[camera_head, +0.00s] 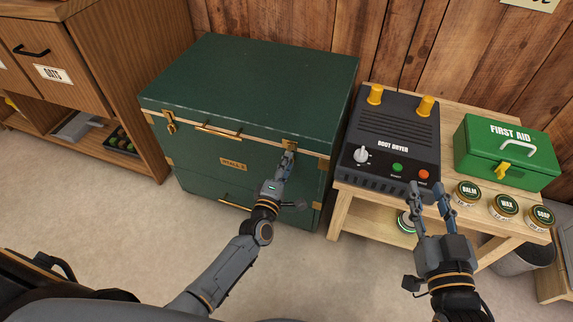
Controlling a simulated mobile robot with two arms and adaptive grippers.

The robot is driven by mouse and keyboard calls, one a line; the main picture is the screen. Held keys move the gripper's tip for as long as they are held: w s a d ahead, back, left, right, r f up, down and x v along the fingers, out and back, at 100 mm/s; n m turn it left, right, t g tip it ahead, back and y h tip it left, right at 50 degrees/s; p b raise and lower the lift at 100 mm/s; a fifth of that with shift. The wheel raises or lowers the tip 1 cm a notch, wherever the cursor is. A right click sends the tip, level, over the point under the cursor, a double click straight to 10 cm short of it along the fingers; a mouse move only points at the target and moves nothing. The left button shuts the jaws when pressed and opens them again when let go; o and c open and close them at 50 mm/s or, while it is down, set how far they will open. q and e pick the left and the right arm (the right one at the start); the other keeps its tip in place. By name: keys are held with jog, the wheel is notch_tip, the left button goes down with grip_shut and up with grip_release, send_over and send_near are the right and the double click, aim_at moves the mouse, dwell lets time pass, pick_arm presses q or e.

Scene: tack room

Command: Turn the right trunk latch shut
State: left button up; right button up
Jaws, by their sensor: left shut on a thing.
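The green trunk (252,88) stands on the floor against the wooden wall with its lid down. The left trunk latch (170,124) is a brass piece at the front left of the lid edge. The right trunk latch (291,145) is a brass piece at the front right, partly hidden by my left gripper. My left gripper (287,156) is shut on the right latch, with its fingers pointing up at the lid edge. My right gripper (431,190) is open and empty, in front of the wooden bench. The latch's exact angle is hard to tell behind the fingers.
A wooden bench (345,196) right of the trunk holds a boot dryer (392,140), a green first aid box (506,150) and several round tins. A wooden cabinet (100,60) stands at the left. The floor before the trunk is clear.

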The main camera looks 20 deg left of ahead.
pick_arm(q)
jog(key=o, duration=1.2)
jog(key=shift+c, duration=0.2)
jog(key=s, duration=1.2)
jog(key=shift+a, duration=0.25)
